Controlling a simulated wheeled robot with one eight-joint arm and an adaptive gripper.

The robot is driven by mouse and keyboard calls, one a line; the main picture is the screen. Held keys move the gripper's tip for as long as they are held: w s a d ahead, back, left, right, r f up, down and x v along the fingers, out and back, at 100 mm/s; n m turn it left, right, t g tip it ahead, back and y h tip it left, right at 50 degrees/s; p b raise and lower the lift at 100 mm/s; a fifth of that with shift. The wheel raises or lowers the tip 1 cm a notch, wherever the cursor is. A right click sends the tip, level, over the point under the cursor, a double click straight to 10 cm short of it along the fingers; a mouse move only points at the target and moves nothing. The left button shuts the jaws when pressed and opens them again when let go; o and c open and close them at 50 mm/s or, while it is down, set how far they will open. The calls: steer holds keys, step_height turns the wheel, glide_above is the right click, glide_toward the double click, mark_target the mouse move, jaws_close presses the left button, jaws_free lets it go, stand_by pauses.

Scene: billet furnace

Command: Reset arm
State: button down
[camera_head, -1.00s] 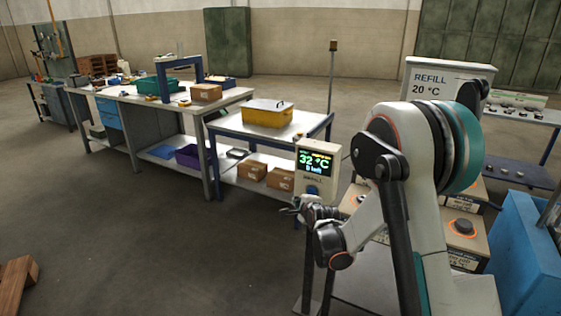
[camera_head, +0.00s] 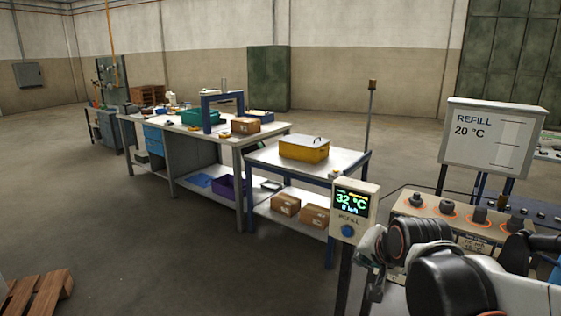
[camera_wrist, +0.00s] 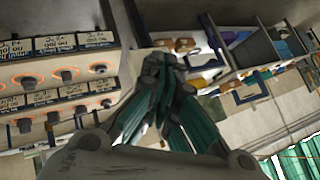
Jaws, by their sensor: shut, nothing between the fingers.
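My arm comes in from the lower right of the head view, folded low. My gripper (camera_head: 376,272) is at its end, just right of the post of the display box, partly hidden by my own wrist. The wrist view shows my gripper (camera_wrist: 165,82) with its fingers together and nothing between them. The display box (camera_head: 354,212) reads 32 °C and has a blue button. I cannot tell whether my gripper touches its post.
A panel with several dark knobs (camera_head: 460,222) stands close on the right, below a white REFILL 20 °C board (camera_head: 492,142). A table with a yellow lidded box (camera_head: 304,149) and a long workbench stand left. A wooden pallet (camera_head: 38,293) lies lower left. Floor between is clear.

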steer(key=s+f+n+g, duration=0.2)
steer(key=s+n, duration=0.5)
steer(key=s, duration=1.1)
steer(key=shift+s+d+f, duration=0.25)
steer(key=shift+s+d, duration=0.1)
steer(key=shift+d, duration=0.1)
stand_by(1.2)
